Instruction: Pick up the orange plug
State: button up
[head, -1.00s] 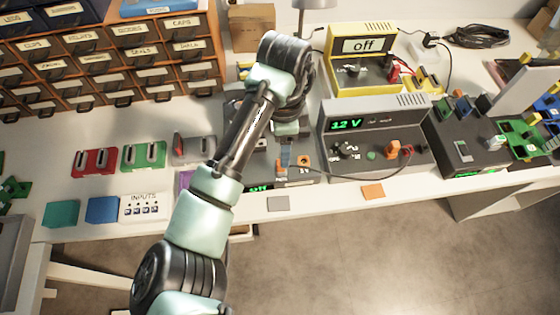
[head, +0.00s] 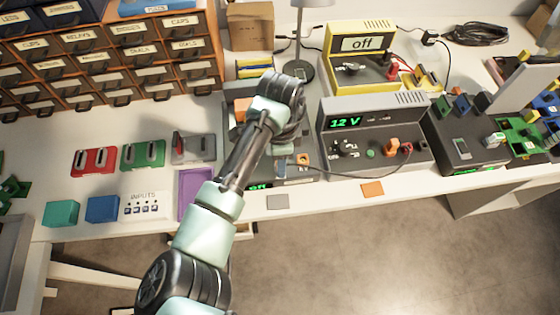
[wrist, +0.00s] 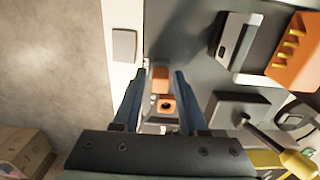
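My gripper (wrist: 162,78) points down at the dark grey panel of a bench device, with its two blue fingers apart. In the wrist view, a small orange block (wrist: 160,74), which looks like the orange plug, lies between the fingertips. An orange square with a dark round hole (wrist: 166,106) sits just below it in that view, also between the fingers. I cannot tell whether either finger touches the block. In the head view my gripper (head: 282,168) covers the block; the orange square with a hole (head: 303,159) shows just to its right.
The grey 12 V supply (head: 372,112) stands close to the right, with an orange connector (head: 392,146) and a cable running toward my gripper. The yellow supply (head: 361,45) stands behind. A purple tray (head: 194,188) and a grey switch box (head: 193,147) lie to the left.

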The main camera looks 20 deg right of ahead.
grip_shut()
dwell(1.1)
